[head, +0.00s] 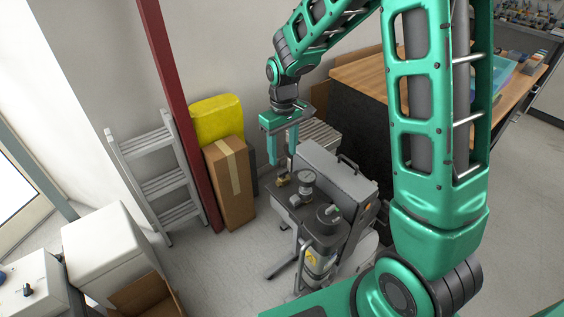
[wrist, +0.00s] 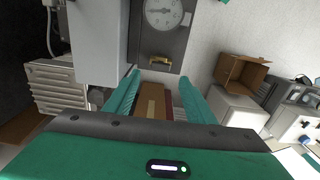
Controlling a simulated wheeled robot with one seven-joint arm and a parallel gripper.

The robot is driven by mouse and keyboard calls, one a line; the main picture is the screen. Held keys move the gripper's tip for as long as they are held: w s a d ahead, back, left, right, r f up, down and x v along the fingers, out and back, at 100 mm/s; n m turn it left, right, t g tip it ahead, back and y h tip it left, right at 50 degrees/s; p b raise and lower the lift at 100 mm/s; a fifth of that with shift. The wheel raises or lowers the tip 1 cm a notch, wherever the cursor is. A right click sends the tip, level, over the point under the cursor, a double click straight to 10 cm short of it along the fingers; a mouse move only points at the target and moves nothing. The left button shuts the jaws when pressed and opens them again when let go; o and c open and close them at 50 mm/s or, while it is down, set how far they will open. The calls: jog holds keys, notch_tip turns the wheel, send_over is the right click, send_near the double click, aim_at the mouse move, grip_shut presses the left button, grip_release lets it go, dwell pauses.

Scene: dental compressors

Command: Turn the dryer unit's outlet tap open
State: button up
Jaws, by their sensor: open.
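The dryer unit (head: 335,178) is a grey machine on the floor, with a round white pressure gauge (head: 306,178) on it. The outlet tap (head: 282,181) is small and yellow, at the unit's left end near the gauge. In the wrist view the tap (wrist: 160,61) lies crosswise on a dark grey face below the gauge (wrist: 162,12). My gripper (head: 283,160) points down above the tap. Its green fingers (wrist: 160,80) are open and empty, with the tap just beyond their tips, apart from them. The tap's small details are hard to make out.
A brown cardboard box (head: 230,182) and a yellow case (head: 217,118) stand by the wall, left of the unit. A red post (head: 176,110) and a grey stepladder (head: 160,180) are further left. A wooden-topped bench (head: 362,75) stands behind. Floor is clear left of the unit.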

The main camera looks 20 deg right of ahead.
jog(key=shift+r, duration=2.2)
jog(key=s+d+r+m, duration=0.3)
jog(key=s+d+r, duration=0.1)
jog(key=s+d, duration=0.25)
jog(key=s+d+r+m, duration=0.2)
jog(key=s+d+r, duration=0.1)
jog(key=s+d, duration=0.35)
jog(key=s+d+m, duration=0.2)
jog(key=s, duration=0.7)
jog(key=s+d+m, duration=0.2)
jog(key=s+m, duration=0.1)
jog(key=s, duration=0.6)
jog(key=shift+s+r, duration=0.35)
jog(key=shift+r, duration=0.05)
jog(key=shift+d, duration=0.1)
